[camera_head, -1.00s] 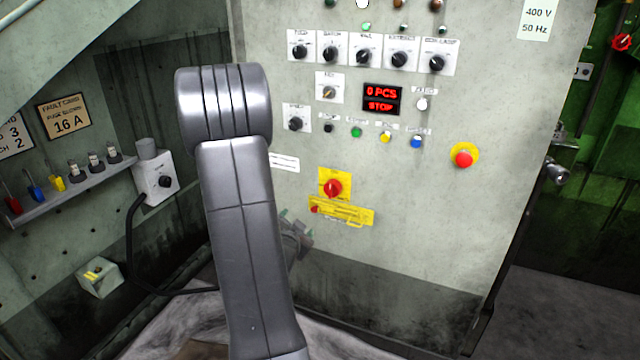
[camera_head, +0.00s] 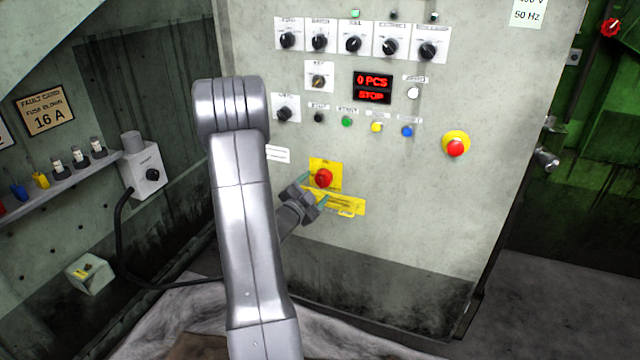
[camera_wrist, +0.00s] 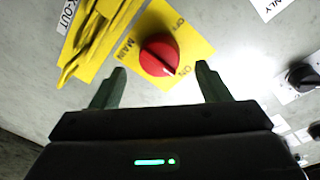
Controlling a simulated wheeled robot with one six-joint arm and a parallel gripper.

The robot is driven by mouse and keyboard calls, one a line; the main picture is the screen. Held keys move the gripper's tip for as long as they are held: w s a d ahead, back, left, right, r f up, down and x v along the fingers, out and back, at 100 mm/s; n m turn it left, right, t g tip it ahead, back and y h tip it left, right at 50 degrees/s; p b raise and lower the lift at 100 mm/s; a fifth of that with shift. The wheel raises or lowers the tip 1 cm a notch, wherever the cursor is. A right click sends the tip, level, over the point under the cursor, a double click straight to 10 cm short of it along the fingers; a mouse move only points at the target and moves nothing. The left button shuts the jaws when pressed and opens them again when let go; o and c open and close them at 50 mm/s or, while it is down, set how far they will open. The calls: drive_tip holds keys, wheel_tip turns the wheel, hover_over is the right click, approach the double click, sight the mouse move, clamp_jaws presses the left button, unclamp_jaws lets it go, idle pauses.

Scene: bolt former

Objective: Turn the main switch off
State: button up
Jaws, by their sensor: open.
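The main switch is a red round knob (camera_head: 323,178) on a yellow plate (camera_head: 313,163), low on the grey cabinet front. In the wrist view the red knob (camera_wrist: 159,55) sits on its yellow plate, which reads MAIN, ON and OFF. My gripper (camera_head: 314,190) is just in front of and slightly below the knob. In the wrist view my gripper (camera_wrist: 155,85) is open, with one green fingertip on each side of the knob's lower edge. The fingers appear apart from the knob.
A yellow lock-out piece (camera_wrist: 95,40) is beside the switch plate, near the left finger; it is also below the knob in the head view (camera_head: 338,203). A red emergency button (camera_head: 455,146) is to the right. The display (camera_head: 372,87) reads 0 PCS, STOP.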

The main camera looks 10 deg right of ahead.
sight(321, 182)
drive_tip(key=shift+x, duration=2.05)
drive_tip(key=c, duration=1)
drive_tip(key=shift+o, duration=0.2)
